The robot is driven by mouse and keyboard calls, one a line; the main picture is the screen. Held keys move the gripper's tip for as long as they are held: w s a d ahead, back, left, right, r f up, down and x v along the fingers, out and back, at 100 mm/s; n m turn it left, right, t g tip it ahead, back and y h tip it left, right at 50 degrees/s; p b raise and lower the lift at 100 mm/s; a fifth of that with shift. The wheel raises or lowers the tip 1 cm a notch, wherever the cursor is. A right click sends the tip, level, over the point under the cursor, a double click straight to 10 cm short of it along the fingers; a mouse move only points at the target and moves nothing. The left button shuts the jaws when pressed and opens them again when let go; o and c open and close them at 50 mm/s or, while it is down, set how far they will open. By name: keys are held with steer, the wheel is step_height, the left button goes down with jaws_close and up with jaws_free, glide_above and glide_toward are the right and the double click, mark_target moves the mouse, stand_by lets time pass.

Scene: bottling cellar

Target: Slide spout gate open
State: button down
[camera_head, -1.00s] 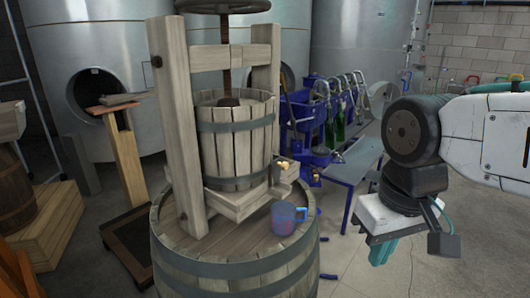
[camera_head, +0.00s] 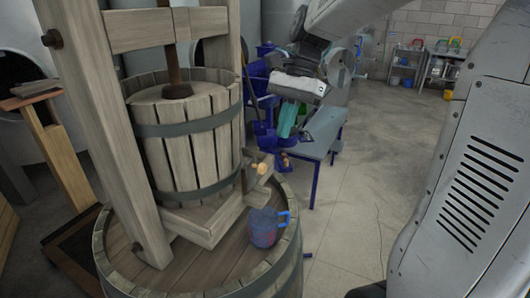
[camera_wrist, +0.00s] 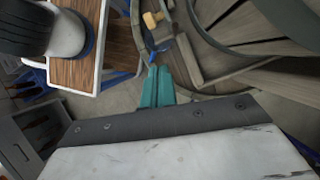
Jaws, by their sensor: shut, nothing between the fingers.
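The wooden spout (camera_head: 250,187) juts from the front right of the press base, above the barrel top. A pale rounded wooden knob (camera_head: 262,169), apparently on the spout gate, shows at its outer end; it seems to show in the wrist view too (camera_wrist: 152,20). The gate's slide position is too small to tell. My gripper (camera_head: 284,136) has teal fingers and points down, up and to the right of the spout. In the wrist view its fingers (camera_wrist: 157,72) are together and empty, apart from the knob. A translucent blue mug (camera_head: 264,228) stands on the barrel below the spout.
The slatted press basket (camera_head: 190,135) and its thick upright (camera_head: 130,150) stand left of the spout. The barrel (camera_head: 180,275) carries the press. A blue-legged metal table (camera_head: 322,140) and blue machinery stand behind my gripper. Open floor lies to the right.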

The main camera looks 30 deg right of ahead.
steer(key=d+f+x, duration=0.1)
steer(key=d+x, duration=0.1)
steer(key=x, duration=0.7)
steer(key=shift+m, duration=0.3)
steer(key=shift+s+a+r, duration=0.35)
steer(key=shift+a+r, duration=0.4)
steer(key=shift+a, duration=0.1)
steer(key=shift+s+a+r, duration=0.4)
steer(key=shift+a+r, duration=0.35)
steer(key=shift+a, duration=0.05)
